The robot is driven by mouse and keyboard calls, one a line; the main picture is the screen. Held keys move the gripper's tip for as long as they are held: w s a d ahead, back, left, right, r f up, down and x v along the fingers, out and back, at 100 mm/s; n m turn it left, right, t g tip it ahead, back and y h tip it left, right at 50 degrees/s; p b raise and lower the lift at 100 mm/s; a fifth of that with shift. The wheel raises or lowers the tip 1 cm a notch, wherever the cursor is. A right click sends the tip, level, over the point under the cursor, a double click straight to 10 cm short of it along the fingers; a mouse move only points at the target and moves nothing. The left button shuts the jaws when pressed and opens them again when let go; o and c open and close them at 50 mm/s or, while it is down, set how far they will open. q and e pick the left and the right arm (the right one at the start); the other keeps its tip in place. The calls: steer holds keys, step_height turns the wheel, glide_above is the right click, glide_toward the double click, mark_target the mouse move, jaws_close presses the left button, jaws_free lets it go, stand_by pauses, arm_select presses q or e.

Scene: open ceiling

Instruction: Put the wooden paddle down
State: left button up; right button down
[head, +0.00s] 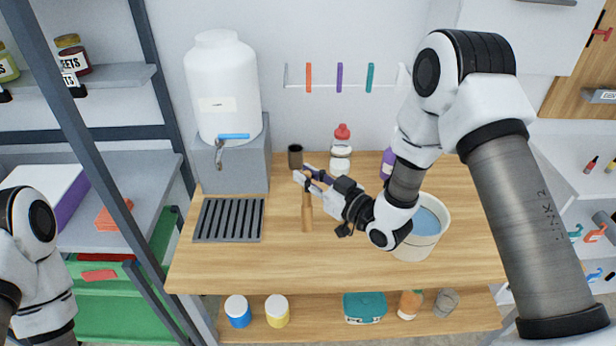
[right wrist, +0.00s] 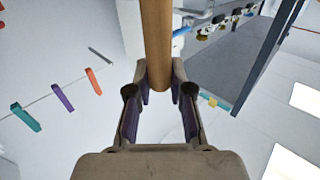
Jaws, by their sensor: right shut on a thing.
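The wooden paddle (head: 307,213) is a light brown stick, standing roughly upright in the head view over the wooden table (head: 250,273). My right gripper (head: 305,176) is shut on it near its upper part. In the right wrist view the paddle (right wrist: 156,40) runs up from between the fingertips of my right gripper (right wrist: 160,92). I cannot tell whether its lower end touches the table. My left arm shows at the left edge of the head view, but its gripper is out of view.
A black slotted grate (head: 228,220) lies left of the paddle, before a white water tank (head: 222,90) with a tap. A dark cup (head: 295,156) and a red-capped bottle (head: 341,150) stand behind. A white bucket of blue liquid (head: 422,240) stands right. The table's front is clear.

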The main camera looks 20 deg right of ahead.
steer(key=shift+f, duration=0.65)
steer(key=shift+d+f, duration=0.1)
steer(key=shift+f, duration=0.35)
steer(key=c, duration=1.1)
jaws_free()
steer(key=shift+r, duration=0.1)
arm_select(q)
steer(key=shift+r, duration=0.2)
arm_select(e)
steer(key=shift+o, duration=0.3)
arm_select(q)
steer(key=shift+r, duration=0.1)
